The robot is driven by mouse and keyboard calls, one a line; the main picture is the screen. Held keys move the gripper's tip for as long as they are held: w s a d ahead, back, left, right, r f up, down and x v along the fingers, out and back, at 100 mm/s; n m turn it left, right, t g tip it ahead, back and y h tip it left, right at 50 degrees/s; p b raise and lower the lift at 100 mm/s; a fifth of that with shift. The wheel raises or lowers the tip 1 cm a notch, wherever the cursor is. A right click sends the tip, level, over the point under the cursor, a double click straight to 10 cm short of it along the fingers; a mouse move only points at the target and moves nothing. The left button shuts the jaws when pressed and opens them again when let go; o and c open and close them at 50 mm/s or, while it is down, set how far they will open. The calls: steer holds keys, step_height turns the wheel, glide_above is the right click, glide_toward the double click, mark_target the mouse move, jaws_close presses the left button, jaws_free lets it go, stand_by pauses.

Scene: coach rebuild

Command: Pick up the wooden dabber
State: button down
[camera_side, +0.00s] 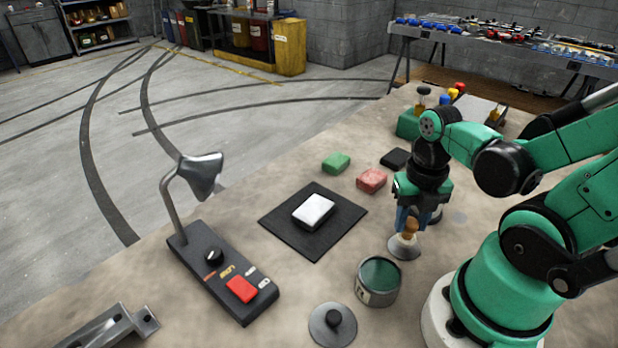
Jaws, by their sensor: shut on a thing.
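The wooden dabber (410,229) has a brown wooden handle and a pale pad at its lower end. It is upright above a small grey disc or dish (404,249); I cannot tell whether its pad touches it. My gripper (408,218) points down and is shut on the dabber's handle, and its blue fingers partly hide the handle's top.
An open green-filled tin (378,281) stands in front of the dabber, with a grey knobbed lid (333,325) nearby. A white block (313,211) lies on a black mat (290,235). Red (371,181) and green (336,163) blocks lie behind. A lamp (201,173) stands left.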

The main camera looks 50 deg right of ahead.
mark_target(412, 221)
step_height(412, 221, up, 19)
stand_by(0.6)
steer(key=c, duration=1.4)
jaws_free()
jaws_close()
